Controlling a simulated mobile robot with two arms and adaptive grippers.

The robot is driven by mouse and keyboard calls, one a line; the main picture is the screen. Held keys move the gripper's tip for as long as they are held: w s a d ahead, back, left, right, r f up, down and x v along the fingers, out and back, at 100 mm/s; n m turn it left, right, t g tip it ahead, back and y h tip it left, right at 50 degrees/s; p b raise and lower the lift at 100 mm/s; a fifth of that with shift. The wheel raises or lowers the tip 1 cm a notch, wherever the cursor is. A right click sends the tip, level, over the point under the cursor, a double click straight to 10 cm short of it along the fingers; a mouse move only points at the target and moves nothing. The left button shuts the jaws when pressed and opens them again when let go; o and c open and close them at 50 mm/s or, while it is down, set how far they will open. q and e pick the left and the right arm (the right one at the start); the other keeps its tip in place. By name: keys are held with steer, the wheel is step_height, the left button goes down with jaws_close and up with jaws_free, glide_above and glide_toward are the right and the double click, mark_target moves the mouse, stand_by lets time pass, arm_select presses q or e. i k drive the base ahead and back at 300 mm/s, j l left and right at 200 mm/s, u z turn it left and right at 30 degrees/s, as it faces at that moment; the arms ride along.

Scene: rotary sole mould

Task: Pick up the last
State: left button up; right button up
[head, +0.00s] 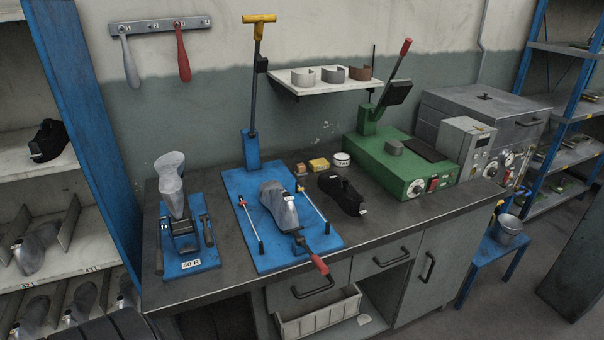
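A grey last (171,184) stands upright on a small blue stand (190,262) labelled "40 R" at the left of the bench. A second grey, shiny last-shaped piece (279,205) lies on the larger blue plate fixture (262,181), between two thin rods, with a red-handled lever (319,264) in front. More grey lasts (38,250) sit in the compartments of the left rack. The frame does not show which last the task means. Neither of my grippers is in view.
A black shoe upper (342,194) lies right of the blue plate. The green machine (398,168) and grey control box (464,148) fill the bench's right. A tall yellow-handled lever (256,75) rises behind.

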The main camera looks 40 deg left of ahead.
mark_target(272, 194)
steer(key=u, duration=1.55)
